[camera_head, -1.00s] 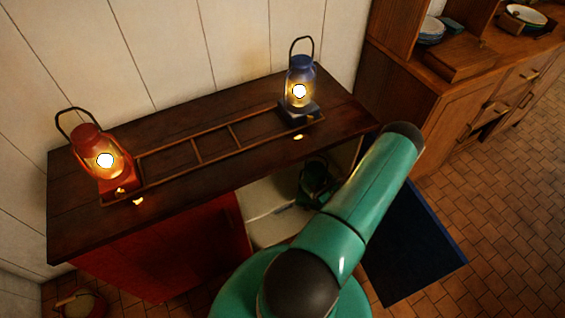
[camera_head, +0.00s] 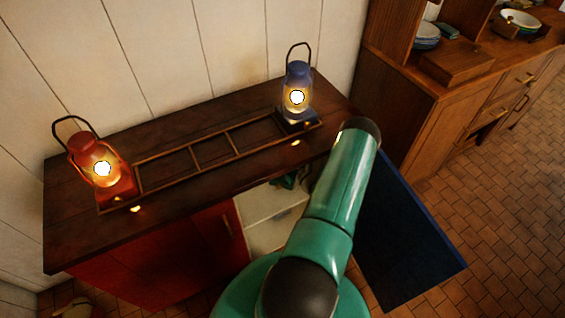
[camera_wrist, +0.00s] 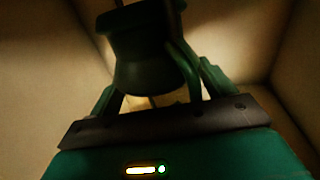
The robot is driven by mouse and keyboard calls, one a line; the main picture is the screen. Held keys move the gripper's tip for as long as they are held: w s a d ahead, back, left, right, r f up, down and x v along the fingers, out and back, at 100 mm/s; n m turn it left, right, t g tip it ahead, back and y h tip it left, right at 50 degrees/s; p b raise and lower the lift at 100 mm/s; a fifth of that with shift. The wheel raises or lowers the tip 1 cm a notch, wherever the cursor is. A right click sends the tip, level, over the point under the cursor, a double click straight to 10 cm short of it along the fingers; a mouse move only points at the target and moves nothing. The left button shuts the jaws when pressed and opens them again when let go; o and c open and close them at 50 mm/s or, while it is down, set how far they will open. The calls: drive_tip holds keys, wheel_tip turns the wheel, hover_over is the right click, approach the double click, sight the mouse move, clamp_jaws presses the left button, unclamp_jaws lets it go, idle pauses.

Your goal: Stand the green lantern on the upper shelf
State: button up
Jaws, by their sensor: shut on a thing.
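In the wrist view my gripper (camera_wrist: 150,78) is shut on a dark green, flared metal body, the green lantern (camera_wrist: 140,45). Its upper end runs out of the picture, and its tilt is hard to judge. Pale walls surround it, inside the cabinet. In the head view a small dark green part shows in the cabinet opening; I cannot tell whether it is lantern or gripper. My arm hides most of the opening. A pale shelf surface (camera_head: 262,236) shows inside; I cannot tell which shelf level it is.
On the dark cabinet top (camera_head: 200,128), a lit red lantern (camera_head: 98,170) and a lit blue lantern (camera_head: 297,92) stand at the ends of a low wooden rack (camera_head: 190,160). A red door (camera_head: 190,240) and an open dark blue door (camera_head: 405,235) flank the opening. A wooden dresser (camera_head: 440,110) stands right.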

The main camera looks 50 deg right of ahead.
drive_tip(key=shift+w+d+f, duration=0.1)
drive_tip(key=shift+w+f, duration=0.15)
drive_tip(key=shift+f, duration=0.6)
drive_tip(key=shift+w+d+f, duration=0.1)
drive_tip(key=shift+w+f, duration=0.1)
drive_tip(key=shift+f, duration=0.6)
drive_tip(key=shift+a+f, duration=0.1)
drive_tip(key=shift+f, duration=0.05)
drive_tip(key=o, duration=2)
drive_tip(key=shift+c, duration=0.2)
drive_tip(key=shift+s, duration=0.4)
drive_tip(key=v, duration=1.1)
drive_tip(key=shift+s+a, duration=0.1)
drive_tip(key=shift+s, duration=0.05)
